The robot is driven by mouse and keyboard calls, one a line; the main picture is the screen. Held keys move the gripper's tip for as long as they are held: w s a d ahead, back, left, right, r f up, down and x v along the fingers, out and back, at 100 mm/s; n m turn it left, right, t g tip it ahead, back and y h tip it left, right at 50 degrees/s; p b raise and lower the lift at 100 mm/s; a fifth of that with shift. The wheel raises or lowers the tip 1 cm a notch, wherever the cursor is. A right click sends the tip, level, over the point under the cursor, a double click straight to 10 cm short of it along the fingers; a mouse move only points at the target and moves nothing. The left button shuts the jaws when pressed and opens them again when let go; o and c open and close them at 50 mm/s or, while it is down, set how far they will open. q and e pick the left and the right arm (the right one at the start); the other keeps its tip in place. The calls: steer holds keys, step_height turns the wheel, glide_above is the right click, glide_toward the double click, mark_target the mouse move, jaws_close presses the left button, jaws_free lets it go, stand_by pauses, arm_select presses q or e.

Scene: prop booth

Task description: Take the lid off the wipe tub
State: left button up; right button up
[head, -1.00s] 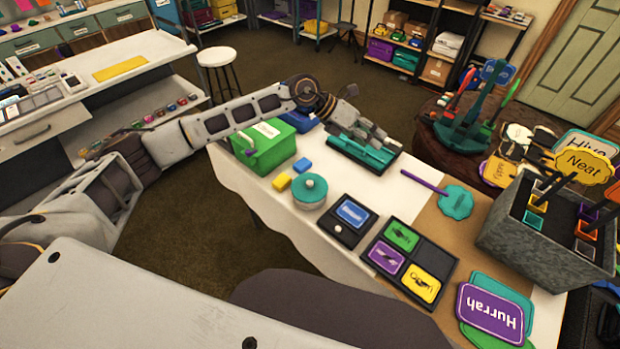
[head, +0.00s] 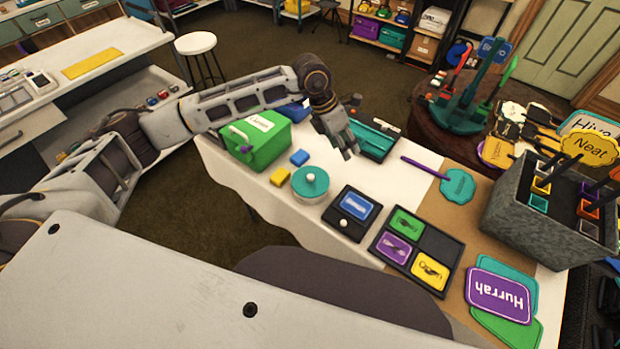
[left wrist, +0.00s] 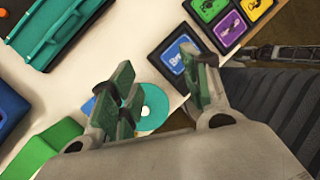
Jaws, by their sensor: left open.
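The wipe tub (head: 310,199) is a round white tub on the white table. Its teal lid (head: 300,176) with a pale knob sits on top. My left gripper (head: 348,150) hangs open and empty above the table, behind and to the right of the tub, pointing down. In the left wrist view the teal lid (left wrist: 156,103) shows between and below the spread fingers (left wrist: 158,72), partly hidden by the left-hand finger. The gripper is apart from the lid. My right gripper is in neither view.
A teal tray (head: 377,138) lies behind the gripper. A black tray with a blue card (head: 355,207) lies right of the tub.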

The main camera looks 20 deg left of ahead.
arm_select(q)
steer(key=a+f+y, duration=0.1)
steer(key=a+y, duration=0.1)
steer(key=a, duration=0.2)
steer(key=g+y, duration=0.1)
steer(key=y, duration=0.2)
glide_above(311, 176)
steer(key=shift+s+f+n, duration=0.1)
steer(key=shift+f+n, duration=0.2)
steer(key=shift+f, duration=0.05)
step_height(311, 176, down, 7)
steer(key=shift+r+p, duration=0.1)
steer(key=shift+p, duration=0.35)
steer(key=shift+f, duration=0.9)
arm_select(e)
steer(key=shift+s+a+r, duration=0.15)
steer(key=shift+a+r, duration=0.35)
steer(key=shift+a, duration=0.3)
